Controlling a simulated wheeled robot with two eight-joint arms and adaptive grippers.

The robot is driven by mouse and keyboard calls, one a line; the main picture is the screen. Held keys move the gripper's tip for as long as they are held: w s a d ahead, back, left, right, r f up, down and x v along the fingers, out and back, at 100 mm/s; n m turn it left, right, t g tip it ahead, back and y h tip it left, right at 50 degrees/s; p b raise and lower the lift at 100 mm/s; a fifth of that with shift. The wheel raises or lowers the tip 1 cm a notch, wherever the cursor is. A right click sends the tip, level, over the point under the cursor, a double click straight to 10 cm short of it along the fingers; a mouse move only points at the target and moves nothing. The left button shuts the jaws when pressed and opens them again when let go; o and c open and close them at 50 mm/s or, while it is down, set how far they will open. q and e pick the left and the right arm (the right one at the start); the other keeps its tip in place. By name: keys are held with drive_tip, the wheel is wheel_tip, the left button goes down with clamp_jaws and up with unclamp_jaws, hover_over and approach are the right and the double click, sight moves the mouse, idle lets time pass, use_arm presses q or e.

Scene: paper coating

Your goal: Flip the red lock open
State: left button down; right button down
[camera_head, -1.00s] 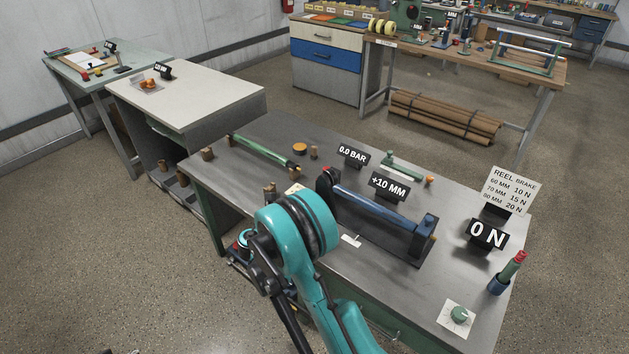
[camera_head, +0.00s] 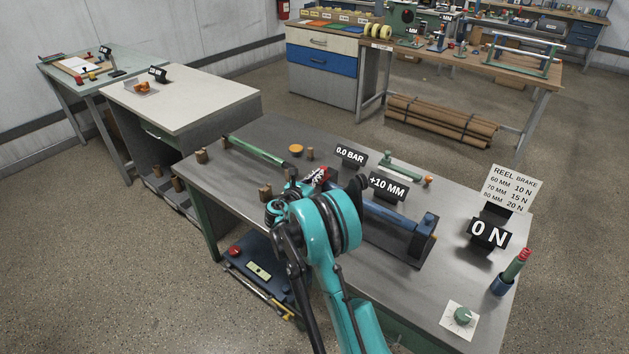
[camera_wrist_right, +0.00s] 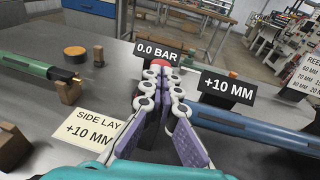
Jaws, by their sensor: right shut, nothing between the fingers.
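The red lock (camera_wrist_right: 161,63) sits at the left end of the blue roller (camera_head: 397,213). In the right wrist view only a small red part of it shows, just beyond my fingertips. My right gripper (camera_wrist_right: 157,78) is shut and empty, with its fingertips close in front of the red lock; I cannot tell whether they touch. In the head view my teal right arm and wrist cover most of the gripper and the roller's left end. The lock's position, open or closed, is hidden. My left gripper is in neither view.
The "+10 MM" sign (camera_head: 387,186) and "0.0 BAR" sign (camera_head: 351,154) stand close behind the roller. The "0 N" sign (camera_head: 488,234) and a green knob (camera_head: 463,316) are at the right.

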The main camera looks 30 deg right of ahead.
sight(325, 168)
drive_tip(key=x, duration=0.5)
drive_tip(key=shift+s+d+r, duration=0.3)
drive_tip(key=shift+s, duration=0.05)
drive_tip(key=shift+a, duration=0.1)
